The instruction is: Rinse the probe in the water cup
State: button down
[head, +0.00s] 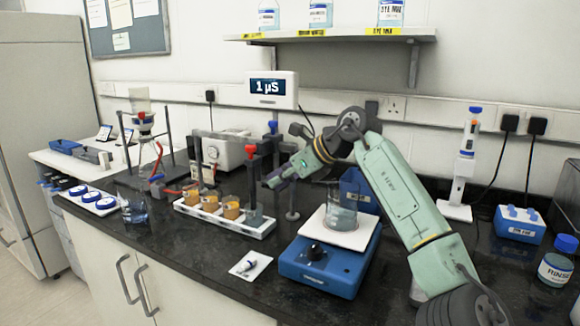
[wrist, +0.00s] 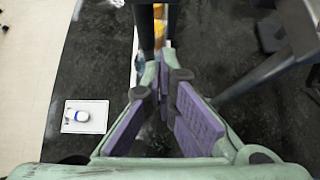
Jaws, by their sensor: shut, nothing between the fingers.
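My gripper (head: 274,181) has its purple-padded fingers pointing left, beside dark uprights with a red top (head: 251,151) and a blue top (head: 272,127). In the wrist view its fingertips (wrist: 167,72) come together with nothing held. A grey upright piece (head: 254,198) stands at the right end of a white tray (head: 225,222), below the red top; I cannot tell for sure if it is the probe. A clear glass beaker (head: 342,208) stands on the blue stirrer (head: 318,268). A glass with bluish liquid (head: 134,211) stands at the left. Which one is the water cup is not clear.
Several amber cups (head: 231,208) stand in the tray. A small blue-and-white item lies on a white pad (head: 240,272), also seen in the wrist view (wrist: 84,129). A rinse bottle (head: 558,262) and pipette stand (head: 455,212) are at the right. Dark bars cross near my fingers.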

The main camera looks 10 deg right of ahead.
jog(key=a+r+p, duration=0.1)
jog(key=w+a+r+p, duration=0.1)
jog(key=shift+w+p, duration=0.25)
jog(key=shift+p, duration=0.05)
jog(key=shift+s+r, duration=0.1)
jog(key=shift+r, duration=0.05)
